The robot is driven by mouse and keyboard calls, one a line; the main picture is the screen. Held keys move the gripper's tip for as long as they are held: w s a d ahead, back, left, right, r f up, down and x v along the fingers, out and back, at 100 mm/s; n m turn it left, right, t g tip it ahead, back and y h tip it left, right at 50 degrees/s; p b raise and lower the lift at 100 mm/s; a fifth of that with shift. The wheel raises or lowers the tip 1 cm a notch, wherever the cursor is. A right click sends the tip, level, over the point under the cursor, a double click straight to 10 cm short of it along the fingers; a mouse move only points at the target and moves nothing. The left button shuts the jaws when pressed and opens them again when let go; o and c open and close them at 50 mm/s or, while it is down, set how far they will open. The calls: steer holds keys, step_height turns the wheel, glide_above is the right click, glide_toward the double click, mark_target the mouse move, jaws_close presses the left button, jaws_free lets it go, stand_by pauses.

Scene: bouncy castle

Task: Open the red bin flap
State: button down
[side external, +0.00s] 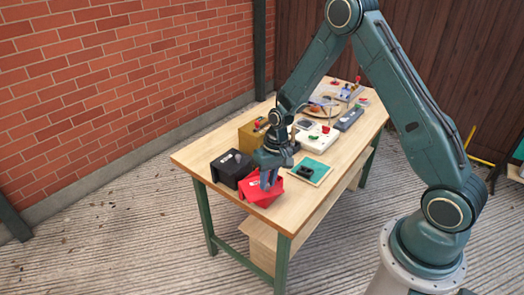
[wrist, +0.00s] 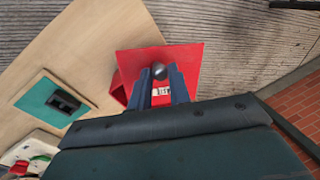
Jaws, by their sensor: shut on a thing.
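The red bin (side external: 258,194) sits at the near left corner of the wooden table. Its red flap (wrist: 185,58) fills the middle of the wrist view, with a round grey knob (wrist: 159,71) on it. My gripper (side external: 268,180) is over the bin, pointing down. In the wrist view its two blue fingers (wrist: 162,80) are on either side of the knob, shut on it. A white label (wrist: 161,92) on the red bin shows between the fingers. I cannot tell how far the flap is tilted.
A black bin (side external: 231,167) stands right beside the red one. A teal-topped board (side external: 310,171) with a black part lies to the right, and a white panel (side external: 316,138) with coloured parts is behind it. A brown box (side external: 250,138) is farther back. The table's near edge is close.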

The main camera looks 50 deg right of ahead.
mark_target(251, 200)
steer(key=a+m, duration=0.2)
steer(key=shift+s+a+m+t, duration=0.1)
steer(key=shift+s+m+t, duration=0.05)
steer(key=shift+m+t, duration=0.15)
steer(key=a+m, duration=0.2)
steer(key=shift+m+h, duration=0.3)
steer(key=shift+w+a+m+t, duration=0.15)
steer(key=shift+a+m, duration=0.3)
steer(key=shift+m, duration=0.15)
steer(key=shift+w+a+m+t, duration=0.15)
steer(key=shift+a+m, duration=0.25)
steer(key=shift+m, duration=0.2)
steer(key=shift+w+a+m+h, duration=0.3)
steer(key=shift+a+m, duration=0.25)
steer(key=shift+m, duration=0.25)
steer(key=shift+w+a+m+h, duration=0.2)
steer(key=shift+w+a+m, duration=0.25)
steer(key=shift+m, duration=0.35)
steer(key=shift+s, duration=0.1)
steer(key=c, duration=1.3)
jaws_free()
steer(key=shift+s+r, duration=0.1)
steer(key=shift+r, duration=0.05)
step_height(251, 200, up, 13)
steer(key=s, duration=0.2)
steer(key=shift+s+d+r, duration=0.15)
steer(key=shift+s+d, duration=0.05)
steer(key=shift+d, duration=0.2)
